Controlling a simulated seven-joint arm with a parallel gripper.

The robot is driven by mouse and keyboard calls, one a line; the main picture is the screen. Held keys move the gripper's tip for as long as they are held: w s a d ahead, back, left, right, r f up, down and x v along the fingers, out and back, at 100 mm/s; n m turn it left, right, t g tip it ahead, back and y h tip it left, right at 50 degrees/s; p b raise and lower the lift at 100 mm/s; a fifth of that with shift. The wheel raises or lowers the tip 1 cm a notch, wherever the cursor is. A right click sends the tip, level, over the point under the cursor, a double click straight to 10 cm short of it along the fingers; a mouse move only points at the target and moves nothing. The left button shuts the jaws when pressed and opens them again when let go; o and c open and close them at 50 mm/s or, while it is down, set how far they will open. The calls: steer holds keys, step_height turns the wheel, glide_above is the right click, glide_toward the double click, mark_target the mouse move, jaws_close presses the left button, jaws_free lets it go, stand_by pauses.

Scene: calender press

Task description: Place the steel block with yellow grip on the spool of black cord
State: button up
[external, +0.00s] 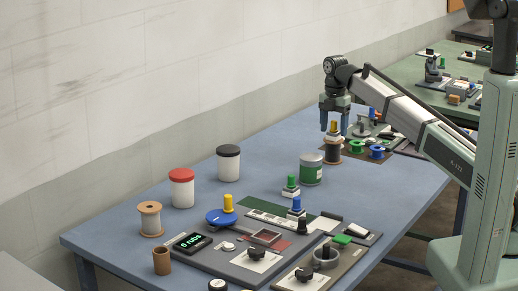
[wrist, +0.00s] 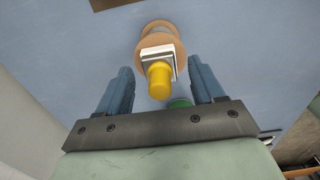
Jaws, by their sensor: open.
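The steel block (wrist: 174,50) with its yellow grip (wrist: 159,82) rests on top of the spool of black cord (external: 333,150). In the external view the block (external: 333,134) shows small and light on the spool's upper flange, with the yellow grip (external: 333,126) pointing up. My gripper (external: 334,129) is above the spool, pointing down, its fingers on either side of the grip. In the wrist view my gripper (wrist: 160,66) is open, with gaps between both fingers and the grip. The spool's tan flange (wrist: 146,40) shows around the block; its cord is mostly hidden there.
A green-labelled can (external: 311,169) stands in front. Another yellow grip (external: 228,203) stands on a blue disc (external: 221,217). Green-topped (external: 291,187) and blue-topped (external: 296,209) blocks stand nearer. Table left of the spool is clear.

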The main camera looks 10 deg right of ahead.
mark_target(334, 121)
step_height(334, 121, up, 12)
steer(key=shift+f, duration=0.2)
